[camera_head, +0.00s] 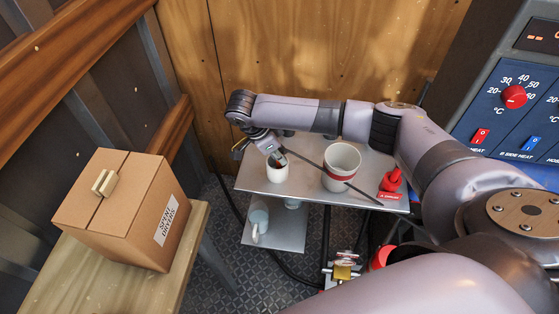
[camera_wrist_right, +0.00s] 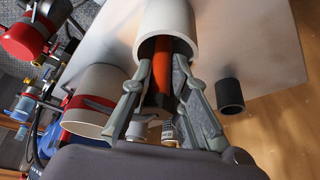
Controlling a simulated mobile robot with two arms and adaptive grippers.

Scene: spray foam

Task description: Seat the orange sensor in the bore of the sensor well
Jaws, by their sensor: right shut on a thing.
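My right gripper (camera_head: 272,150) is at the mouth of a small white cup (camera_head: 278,174) on the metal table. In the right wrist view the fingers (camera_wrist_right: 170,103) are closed around a long orange piece with a dark end, the orange sensor (camera_wrist_right: 160,70). Its far part reaches into the open mouth of the white cup (camera_wrist_right: 168,18); how deep it sits is hidden. A short dark cylinder (camera_wrist_right: 230,92) stands beside the cup; I cannot tell which thing is the sensor well. My left gripper is not in view.
A red object (camera_head: 391,179) is at the table's right edge. A cardboard box (camera_head: 110,230) sits on a bench at left.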

